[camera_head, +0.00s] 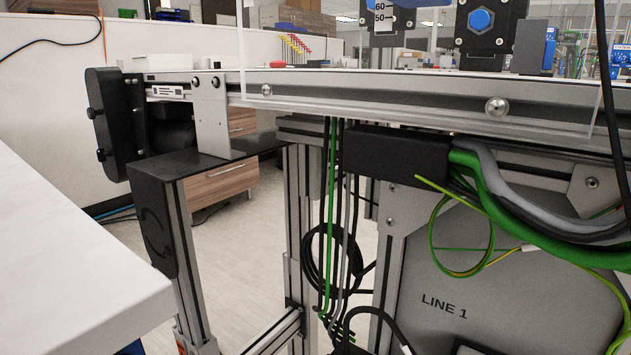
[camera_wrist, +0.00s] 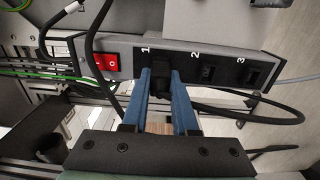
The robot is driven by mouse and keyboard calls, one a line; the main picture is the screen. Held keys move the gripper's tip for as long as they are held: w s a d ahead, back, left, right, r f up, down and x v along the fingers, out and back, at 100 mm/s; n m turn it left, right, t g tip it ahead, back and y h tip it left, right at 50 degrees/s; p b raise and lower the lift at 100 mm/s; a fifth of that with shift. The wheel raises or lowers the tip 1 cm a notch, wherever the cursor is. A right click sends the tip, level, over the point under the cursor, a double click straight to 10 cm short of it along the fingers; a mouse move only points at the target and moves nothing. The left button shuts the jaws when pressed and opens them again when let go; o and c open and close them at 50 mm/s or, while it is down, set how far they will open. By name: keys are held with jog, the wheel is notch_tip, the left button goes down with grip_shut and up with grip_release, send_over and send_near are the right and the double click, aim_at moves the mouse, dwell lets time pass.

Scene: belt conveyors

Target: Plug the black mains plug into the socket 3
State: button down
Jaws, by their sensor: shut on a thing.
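In the wrist view, a grey and black power strip (camera_wrist: 218,52) runs across the top, with positions numbered 1, 2 and 3. Socket 3 (camera_wrist: 253,75) is at the right end and looks empty; socket 2 (camera_wrist: 208,72) beside it also looks empty. My gripper (camera_wrist: 161,74) has blue fingers, shut on the black mains plug (camera_wrist: 160,84) at position 1. I cannot tell how deep the plug sits there, as the fingers hide part of it. The head view does not show my gripper, the plug or the sockets.
A red switch (camera_wrist: 107,64) is left of position 1. Black cables (camera_wrist: 91,42) loop near the strip's left end, and another black cable (camera_wrist: 240,111) runs below the sockets. In the head view, cables hang under the conveyor (camera_head: 380,98) beside the LINE 1 panel (camera_head: 445,285).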

jog(key=shift+s, duration=0.1)
jog(key=shift+p+v, duration=0.4)
jog(key=shift+v, duration=2)
notch_tip(320, 180, down, 14)
jog(key=s+a+b, duration=0.1)
jog(key=b, duration=0.9)
jog(key=shift+x, duration=2.4)
jog(key=shift+b+x, duration=0.6)
jog(key=shift+x, duration=0.25)
